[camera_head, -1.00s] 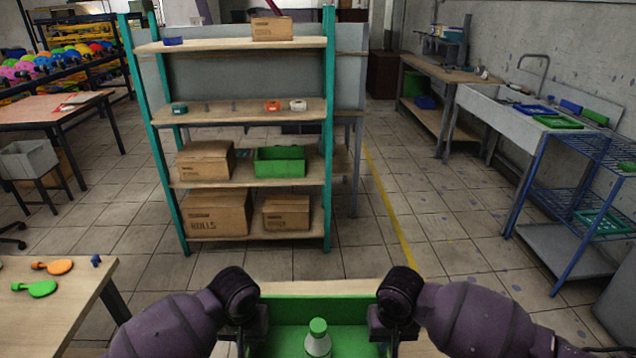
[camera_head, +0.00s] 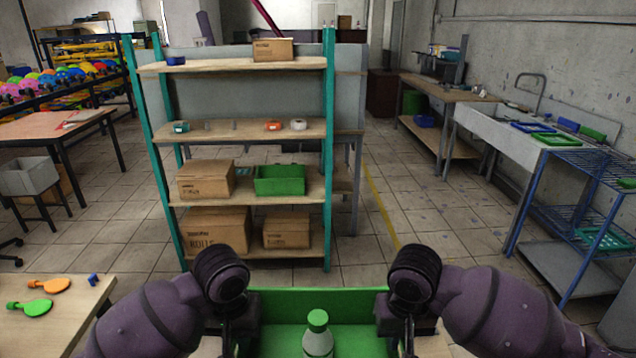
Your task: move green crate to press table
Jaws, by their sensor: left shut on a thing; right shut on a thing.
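The green crate (camera_head: 290,302) is at the bottom centre of the head view, close in front of me, its near part cut off by the frame. A bottle with a green cap (camera_head: 318,342) stands inside it. My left gripper (camera_head: 240,338) is shut on the crate's left side, and my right gripper (camera_head: 394,338) is shut on its right side. The fingertips are partly hidden by the wrists. I cannot tell for sure which table is the press table.
A teal-framed shelf (camera_head: 230,130) with boxes and another green bin (camera_head: 280,180) stands ahead. A wooden table (camera_head: 70,315) with paddles is at near left, a red-topped table (camera_head: 45,126) behind it. A blue rack (camera_head: 570,200) and sink are right. Floor (camera_head: 400,215) is clear right of the shelf.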

